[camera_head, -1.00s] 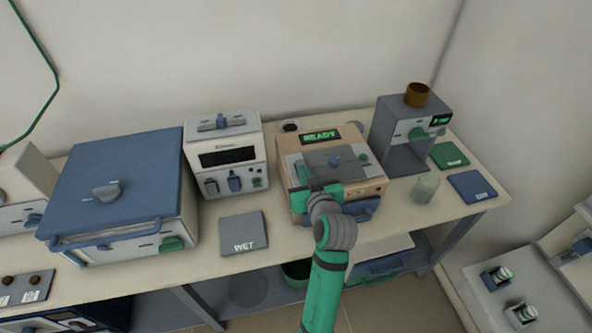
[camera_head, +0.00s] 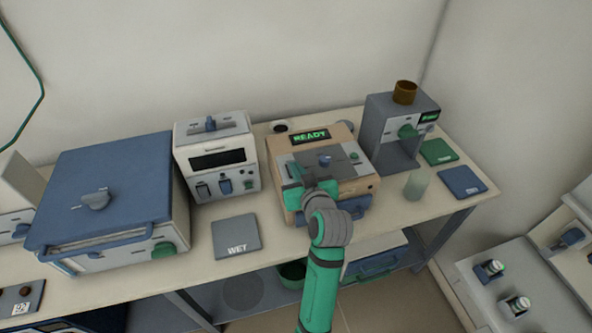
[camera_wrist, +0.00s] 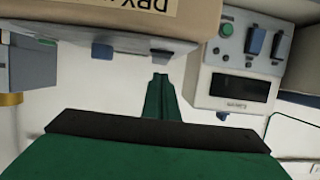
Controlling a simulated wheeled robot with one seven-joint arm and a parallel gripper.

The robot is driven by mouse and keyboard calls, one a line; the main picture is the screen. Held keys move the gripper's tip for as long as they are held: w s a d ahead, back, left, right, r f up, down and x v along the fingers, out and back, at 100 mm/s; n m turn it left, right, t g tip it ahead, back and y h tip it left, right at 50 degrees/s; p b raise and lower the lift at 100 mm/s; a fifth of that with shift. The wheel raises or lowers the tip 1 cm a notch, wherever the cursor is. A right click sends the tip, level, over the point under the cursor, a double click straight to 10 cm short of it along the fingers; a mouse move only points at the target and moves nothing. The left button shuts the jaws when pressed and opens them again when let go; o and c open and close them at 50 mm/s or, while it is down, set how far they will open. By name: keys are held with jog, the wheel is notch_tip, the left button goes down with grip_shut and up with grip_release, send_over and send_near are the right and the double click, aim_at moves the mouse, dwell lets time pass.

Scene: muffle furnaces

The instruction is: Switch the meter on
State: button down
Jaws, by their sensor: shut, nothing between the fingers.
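A white instrument (camera_head: 216,155) with a dark, blank display (camera_head: 217,158) stands left of the tan device and may be the meter; its small label is unreadable. My gripper (camera_head: 291,172) is over the tan device's left part in the head view. Its fingers (camera_wrist: 160,77) are together and empty, apart from the white instrument in the wrist view.
The tan device (camera_head: 345,168) shows a green READY display. A grey machine with a brown cup (camera_head: 405,92) and a clear beaker (camera_head: 415,185) stand right. A blue-lidded furnace (camera_head: 105,185) stands left. A grey WET mat (camera_head: 236,236) lies before the white instrument.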

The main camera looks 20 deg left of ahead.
notch_tip(320, 180, up, 4)
jog(key=shift+d+f, duration=0.1)
jog(key=s+f+v, duration=0.1)
jog(key=f+v, duration=0.1)
jog(key=v, duration=0.8)
jog(key=shift+d+f, duration=0.1)
jog(key=shift+f, duration=0.05)
jog(key=s+d+f+m+t+h, duration=0.1)
jog(key=s+d+f+m+h, duration=0.25)
jog(key=s+f, duration=0.35)
jog(key=s+d+f+m+t+h, duration=0.1)
jog(key=s+d+f+m+h, duration=0.25)
jog(key=f, duration=0.65)
jog(key=s+d+t, duration=0.1)
jog(key=s+d, duration=0.1)
jog(key=s, duration=2.2)
jog(key=shift+s+d+f+n+h, duration=0.15)
jog(key=shift+d+f+n+h, duration=0.15)
jog(key=shift+d, duration=0.05)
